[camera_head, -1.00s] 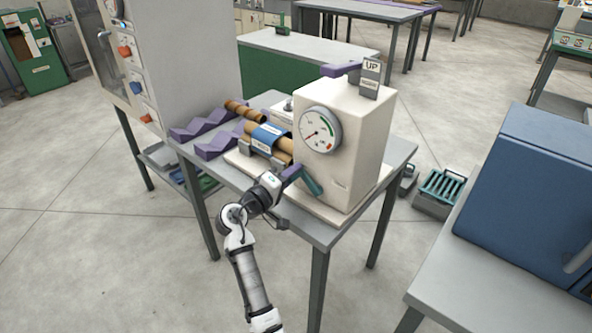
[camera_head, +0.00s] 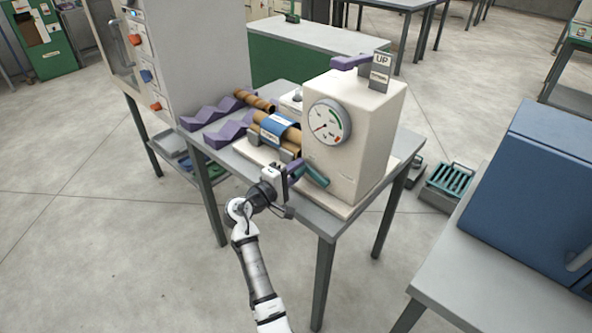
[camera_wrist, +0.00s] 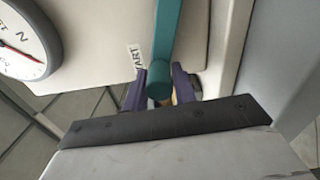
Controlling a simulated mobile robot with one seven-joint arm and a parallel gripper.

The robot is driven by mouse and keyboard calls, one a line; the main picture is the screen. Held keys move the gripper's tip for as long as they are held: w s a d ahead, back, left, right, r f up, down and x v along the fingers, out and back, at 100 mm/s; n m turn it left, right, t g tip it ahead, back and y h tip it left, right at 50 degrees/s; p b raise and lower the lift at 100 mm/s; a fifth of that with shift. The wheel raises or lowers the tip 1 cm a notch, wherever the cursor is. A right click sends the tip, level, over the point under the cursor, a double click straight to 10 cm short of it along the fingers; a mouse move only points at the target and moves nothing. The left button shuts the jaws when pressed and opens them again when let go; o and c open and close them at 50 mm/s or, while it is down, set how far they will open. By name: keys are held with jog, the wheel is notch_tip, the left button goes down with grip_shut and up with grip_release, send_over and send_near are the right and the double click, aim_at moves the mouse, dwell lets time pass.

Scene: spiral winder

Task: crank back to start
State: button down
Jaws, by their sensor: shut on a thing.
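The spiral winder is a cream box (camera_head: 352,135) on a grey table, with a round dial (camera_head: 329,122) on its front. Its teal crank (camera_head: 311,175) sits low on the front face. My gripper (camera_head: 293,171) is at the crank's left end, and its purple fingers (camera_wrist: 160,88) are shut around the crank's round handle end in the wrist view. The teal crank arm (camera_wrist: 167,35) runs up from there. A label reading "TART", partly covered, (camera_wrist: 134,62) lies beside the crank. The dial's red needle points to the lower left.
A brown tube with a blue wrap (camera_head: 275,127) lies in a cradle left of the box. A purple lever and an "UP" sign (camera_head: 381,68) are on top. A blue cabinet (camera_head: 540,190) stands at the right.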

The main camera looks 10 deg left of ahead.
jog(key=shift+d, duration=0.15)
jog(key=c, duration=1.2)
grip_release()
jog(key=shift+s, duration=0.1)
jog(key=shift+c, duration=0.2)
jog(key=shift+s+a, duration=0.2)
jog(key=shift+a, duration=0.05)
jog(key=b+v, duration=0.3)
jog(key=v, duration=1)
jog(key=shift+b, duration=0.35)
jog(key=shift+s, duration=0.1)
